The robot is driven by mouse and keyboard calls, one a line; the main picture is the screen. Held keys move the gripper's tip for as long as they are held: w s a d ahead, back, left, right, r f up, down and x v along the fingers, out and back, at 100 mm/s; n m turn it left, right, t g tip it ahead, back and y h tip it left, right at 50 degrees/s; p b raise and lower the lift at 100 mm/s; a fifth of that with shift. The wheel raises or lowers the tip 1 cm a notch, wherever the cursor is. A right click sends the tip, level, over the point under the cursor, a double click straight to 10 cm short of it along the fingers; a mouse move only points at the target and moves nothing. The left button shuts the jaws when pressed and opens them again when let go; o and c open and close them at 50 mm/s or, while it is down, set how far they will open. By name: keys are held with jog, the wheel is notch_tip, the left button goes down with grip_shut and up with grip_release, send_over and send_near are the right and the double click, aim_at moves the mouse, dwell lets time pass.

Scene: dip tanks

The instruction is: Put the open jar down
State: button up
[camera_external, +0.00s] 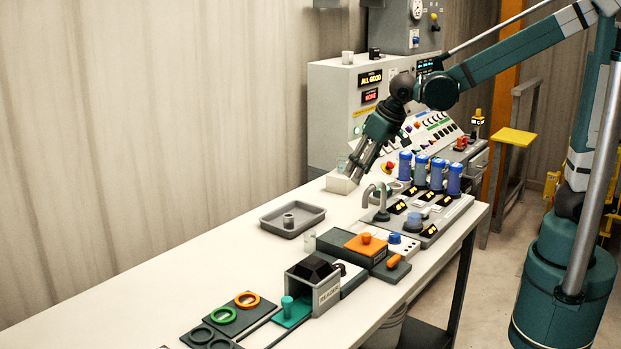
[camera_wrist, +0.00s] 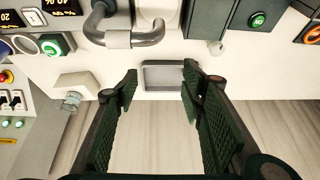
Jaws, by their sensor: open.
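My gripper (camera_external: 354,173) is open over the far part of the white bench, pointing down and to the left. In the wrist view the fingers of my gripper (camera_wrist: 160,78) stand wide apart with nothing between them. A small clear glass vessel, which looks like the open jar (camera_wrist: 71,101), is left of the fingers, apart from them, beside a pale block (camera_wrist: 78,82). In the external view the pale block (camera_external: 338,184) is just below my fingertips, and a faint clear vessel (camera_external: 343,165) shows by it. I cannot tell if the jar holds anything.
A curved grey pipe (camera_external: 383,200) and several blue cylinders (camera_external: 437,174) stand to the right. A control panel (camera_external: 440,130) is behind.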

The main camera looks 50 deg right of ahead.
jog(key=b, duration=0.4)
send_over(310, 237)
jog(key=s+d, duration=0.1)
jog(key=s, duration=0.1)
jog(key=shift+g, duration=0.3)
jog(key=f, duration=1.2)
jog(key=shift+w+d+f, duration=0.1)
jog(key=shift+w+f, duration=0.1)
jog(key=shift+x, duration=1.3)
jog(key=shift+d+b+x, duration=0.15)
jog(key=shift+b+x, duration=0.3)
jog(key=shift+x, duration=0.85)
jog(key=shift+d+b+x, duration=0.15)
jog(key=shift+b+x, duration=0.3)
jog(key=shift+x, duration=0.85)
jog(key=c, duration=0.9)
